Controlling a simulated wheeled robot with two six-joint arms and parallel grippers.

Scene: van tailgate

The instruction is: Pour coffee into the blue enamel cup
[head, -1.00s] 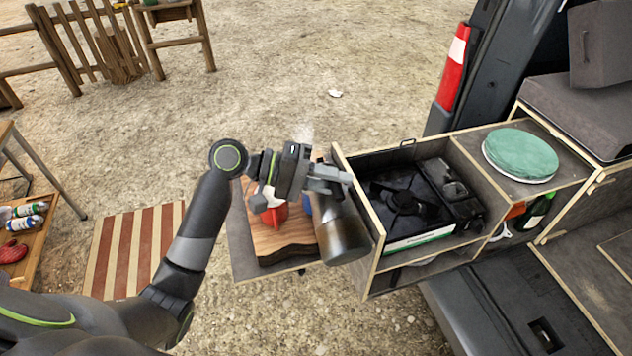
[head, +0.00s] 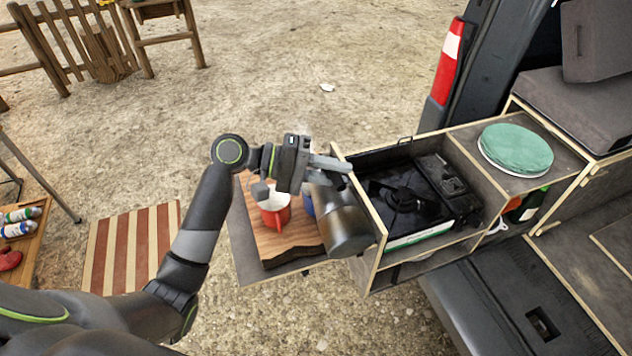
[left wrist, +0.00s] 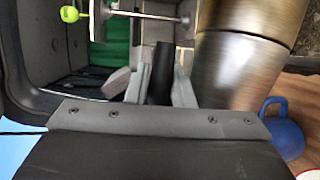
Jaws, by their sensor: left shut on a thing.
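My left gripper (head: 322,176) is shut on the black handle (left wrist: 162,75) of a brushed-metal coffee pot. The pot (head: 346,226) is held tilted above the right part of the wooden board, beside the stove box. The blue enamel cup (head: 308,204) is mostly hidden behind the gripper and pot in the head view. In the left wrist view the blue cup (left wrist: 286,130) shows at the right, below the pot (left wrist: 243,62). The cup's inside and any coffee stream cannot be seen. My right gripper is not in view.
A red cup (head: 273,212) stands on the wooden board (head: 282,246), left of the blue cup. A black gas stove (head: 405,198) sits in the wooden drawer box (head: 372,222) close to the pot's right. A green round lid (head: 516,148) lies farther right.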

